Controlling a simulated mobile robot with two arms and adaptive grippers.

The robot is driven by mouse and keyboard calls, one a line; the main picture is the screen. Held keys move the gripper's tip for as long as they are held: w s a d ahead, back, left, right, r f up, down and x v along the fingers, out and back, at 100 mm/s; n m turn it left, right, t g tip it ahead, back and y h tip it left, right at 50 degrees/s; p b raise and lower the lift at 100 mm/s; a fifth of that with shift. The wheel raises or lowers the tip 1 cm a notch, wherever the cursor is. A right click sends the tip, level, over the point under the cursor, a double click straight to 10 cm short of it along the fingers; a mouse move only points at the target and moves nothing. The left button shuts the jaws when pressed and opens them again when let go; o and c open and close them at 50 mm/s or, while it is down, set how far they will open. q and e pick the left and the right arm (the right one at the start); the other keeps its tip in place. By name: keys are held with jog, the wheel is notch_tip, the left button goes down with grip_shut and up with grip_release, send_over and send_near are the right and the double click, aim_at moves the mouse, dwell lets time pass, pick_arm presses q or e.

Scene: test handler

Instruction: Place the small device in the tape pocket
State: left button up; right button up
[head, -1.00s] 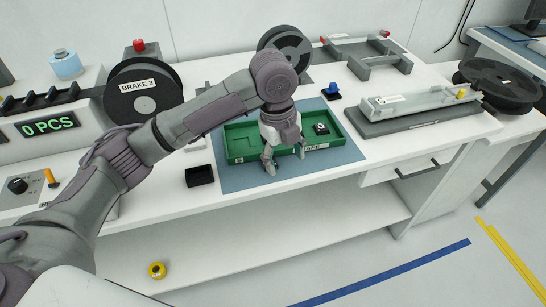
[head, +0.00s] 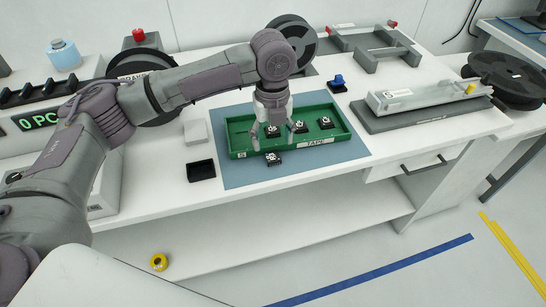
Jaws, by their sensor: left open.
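A green tray (head: 238,124) lies on a blue-grey mat (head: 335,162), with a TAPE label (head: 316,141) on its front wall. Dark square devices with pale marks sit in it: one at the left (head: 272,131), one in the middle (head: 300,127), one at the right (head: 326,122). Another dark device (head: 273,159) lies on the mat just in front of the tray. Which one is smallest is hard to tell. My left gripper (head: 272,136) is open and empty, pointing down over the tray's left half. It partly covers the tray inside. My right gripper is not in view.
A small black open box (head: 201,170) stands left of the mat. A grey fixture with a clear bar (head: 425,96) is at the right, a blue-knobbed part (head: 338,83) behind the tray. Reels stand at the back. The bench front is clear.

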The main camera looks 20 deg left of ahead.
aim_at(272, 155)
pick_arm(q)
notch_tip(272, 155, down, 5)
jog(key=shift+w, duration=0.1)
jog(key=c, duration=1.1)
jog(key=shift+r, duration=0.1)
jog(key=shift+c, duration=0.2)
jog(key=shift+r, duration=0.1)
